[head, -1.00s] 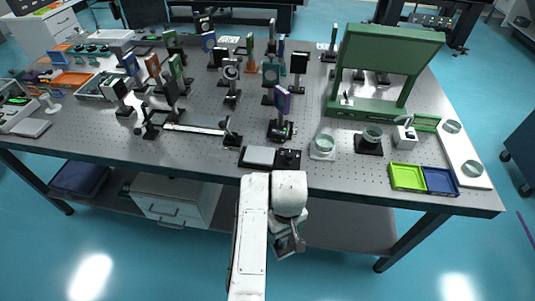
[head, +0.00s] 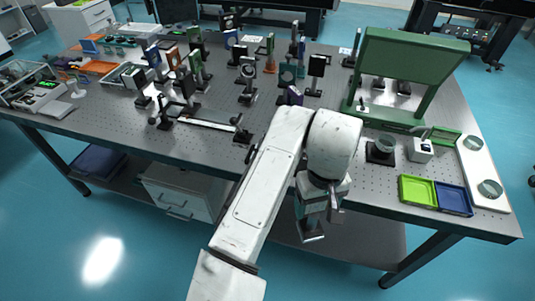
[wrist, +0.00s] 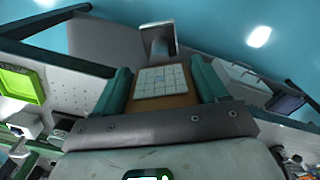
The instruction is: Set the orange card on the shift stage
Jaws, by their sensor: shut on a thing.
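In the wrist view my gripper (wrist: 160,67) is shut on the orange card (wrist: 165,101), a flat piece with a pale, gridded square on its face. The teal fingers press its left and right edges. In the head view my gripper hangs low in front of the table's front edge, and I cannot make out the card there. I cannot clearly identify the shift stage. A low black base with a silver plate, seen earlier at the table's front edge, is hidden behind my arm.
The perforated optical table (head: 225,135) carries several posts with mounted optics. A tall green frame (head: 415,50) stands at the right. Near the front right corner are a lime tray (head: 417,190), a blue tray (head: 453,199) and a white slab (head: 480,165) with glass dishes.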

